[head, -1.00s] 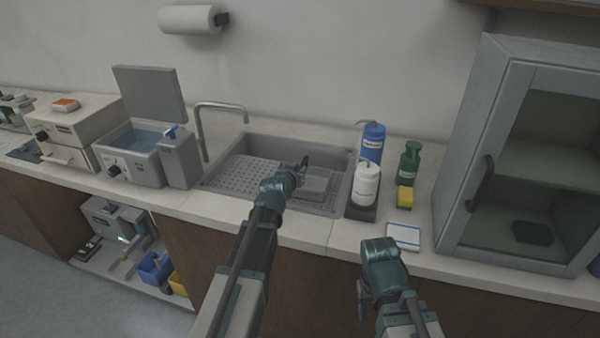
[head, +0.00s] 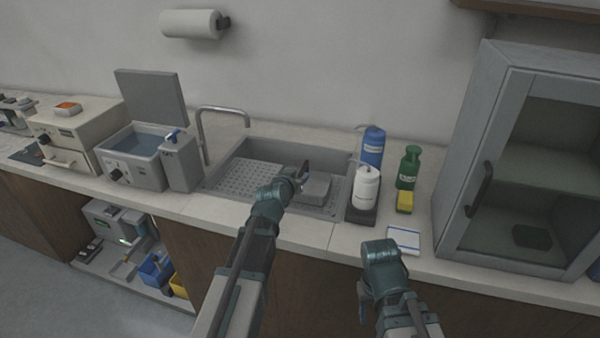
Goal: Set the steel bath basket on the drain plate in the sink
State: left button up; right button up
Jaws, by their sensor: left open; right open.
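The steel bath basket (head: 317,187) is a small grey box in the right part of the sink. It appears to rest on the perforated drain plate (head: 240,177), which lies in the sink basin (head: 290,150). My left gripper (head: 303,172) is open at the left side of the basket; its fingers are small and partly hidden by the wrist, so I cannot tell whether they touch it. My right gripper (head: 362,302) is open and empty in front of the counter, low at the picture's bottom.
A faucet (head: 203,135) stands at the sink's left corner. A white bottle (head: 366,188), blue bottle (head: 373,147), green bottle (head: 408,168) and yellow sponge (head: 404,203) stand right of the sink. A water bath (head: 135,165) with raised lid is left. A glass-door cabinet (head: 530,160) is far right.

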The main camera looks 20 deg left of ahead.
pick_arm(q)
jog(key=p+v, duration=0.3)
jog(key=v, duration=0.6)
pick_arm(e)
notch_tip(320, 180, up, 4)
jog(key=shift+f, duration=0.2)
pick_arm(q)
jog(key=shift+s, duration=0.15)
